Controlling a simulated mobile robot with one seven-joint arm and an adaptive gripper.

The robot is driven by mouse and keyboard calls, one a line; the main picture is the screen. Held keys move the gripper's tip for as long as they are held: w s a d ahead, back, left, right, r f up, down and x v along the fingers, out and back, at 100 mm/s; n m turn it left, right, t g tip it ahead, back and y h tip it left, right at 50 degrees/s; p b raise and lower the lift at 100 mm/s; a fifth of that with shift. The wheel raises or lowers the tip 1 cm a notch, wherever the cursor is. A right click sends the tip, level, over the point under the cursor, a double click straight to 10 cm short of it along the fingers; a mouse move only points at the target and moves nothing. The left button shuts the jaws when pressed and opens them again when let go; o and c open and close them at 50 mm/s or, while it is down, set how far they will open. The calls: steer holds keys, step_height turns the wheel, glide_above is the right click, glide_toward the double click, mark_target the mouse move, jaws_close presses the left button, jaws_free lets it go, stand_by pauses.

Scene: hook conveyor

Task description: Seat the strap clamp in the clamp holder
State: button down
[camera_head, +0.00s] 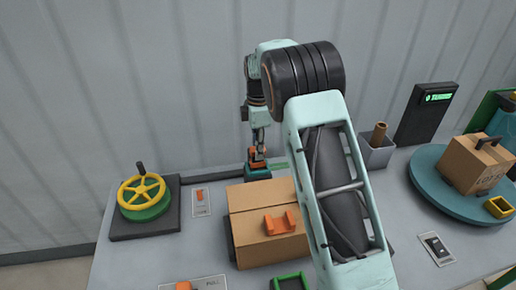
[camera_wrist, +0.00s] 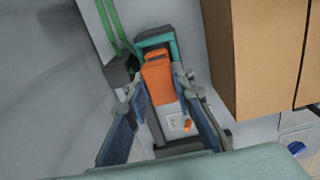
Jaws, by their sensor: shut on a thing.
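The orange strap clamp (camera_wrist: 158,80) is between the fingers of my gripper (camera_wrist: 157,92) in the wrist view, and my gripper is shut on it. In the head view the clamp (camera_head: 257,156) shows small at the back of the table, below my gripper (camera_head: 259,148). The teal and dark clamp holder (camera_head: 258,174) is directly under it. In the wrist view the teal rim of the holder (camera_wrist: 152,40) frames the clamp's far end. I cannot tell whether the clamp is fully down in the holder. Its lower part is hidden.
A cardboard box (camera_head: 250,227) with an orange bracket (camera_head: 282,222) on it stands close to the holder. A yellow handwheel (camera_head: 141,190) is at left. A teal turntable (camera_head: 424,176) with another box is at right. My arm hides part of the table.

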steer(key=shift+f+b, duration=0.65)
steer(key=shift+f, duration=0.55)
stand_by(0.4)
steer(key=c, duration=1.6)
jaws_free()
